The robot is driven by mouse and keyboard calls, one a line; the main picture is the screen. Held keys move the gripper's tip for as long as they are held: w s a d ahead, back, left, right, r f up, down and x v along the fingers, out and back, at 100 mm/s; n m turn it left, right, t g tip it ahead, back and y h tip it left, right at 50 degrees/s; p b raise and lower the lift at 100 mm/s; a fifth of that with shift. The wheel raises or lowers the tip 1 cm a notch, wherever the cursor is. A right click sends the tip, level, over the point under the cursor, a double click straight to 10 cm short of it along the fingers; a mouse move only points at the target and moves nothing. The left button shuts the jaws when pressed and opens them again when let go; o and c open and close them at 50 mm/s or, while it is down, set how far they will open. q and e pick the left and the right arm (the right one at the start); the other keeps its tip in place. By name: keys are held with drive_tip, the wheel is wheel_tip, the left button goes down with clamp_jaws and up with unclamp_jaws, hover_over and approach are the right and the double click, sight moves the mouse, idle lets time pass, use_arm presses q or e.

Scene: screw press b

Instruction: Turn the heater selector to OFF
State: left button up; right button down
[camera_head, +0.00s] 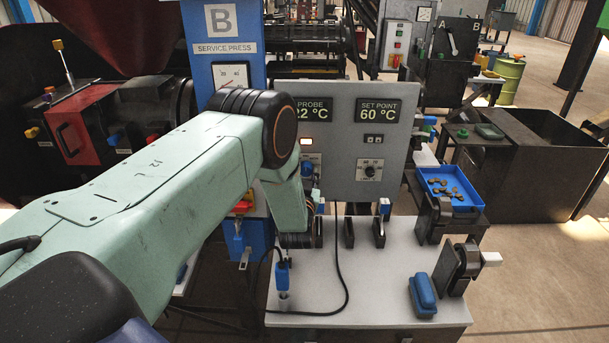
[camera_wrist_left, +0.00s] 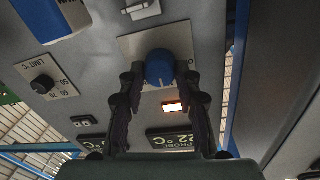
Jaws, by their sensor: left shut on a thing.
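The heater selector is a round blue knob on a pale plate on the grey control panel (camera_head: 343,125). In the wrist view the knob (camera_wrist_left: 159,68) sits between the two black fingers of my left gripper (camera_wrist_left: 160,76), which is shut on it from both sides. This view is upside down. A small pale mark shows on the knob on the side of the lit lamp (camera_wrist_left: 173,106); the plate's lettering is not readable. In the head view the knob (camera_head: 308,169) shows just right of my arm, with the lit lamp (camera_head: 306,142) above it. My right gripper is not in view.
A black limit dial (camera_head: 370,171) is beside the selector, under the 60 °C display (camera_head: 383,111). Below the panel, a grey bench (camera_head: 375,285) carries black clamps, a cable and a blue block (camera_head: 423,294). A blue tray (camera_head: 427,180) stands to the right.

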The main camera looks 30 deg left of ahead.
use_arm(q)
drive_tip(key=shift+c, duration=1.1)
drive_tip(key=shift+f+n+b, duration=0.1)
drive_tip(key=shift+n+b, duration=1.2)
drive_tip(key=shift+n, duration=0.2)
drive_tip(key=n+b, duration=0.3)
drive_tip(key=n, duration=0.1)
drive_tip(key=shift+f+n+y, duration=0.1)
drive_tip(key=shift+n+y, duration=0.2)
drive_tip(key=n+b, duration=0.4)
drive_tip(key=shift+n, duration=0.3)
drive_tip(key=shift+n+y+b, duration=0.3)
drive_tip(key=shift+n+b, duration=1.3)
drive_tip(key=shift+n, duration=0.5)
drive_tip(key=o, duration=1.1)
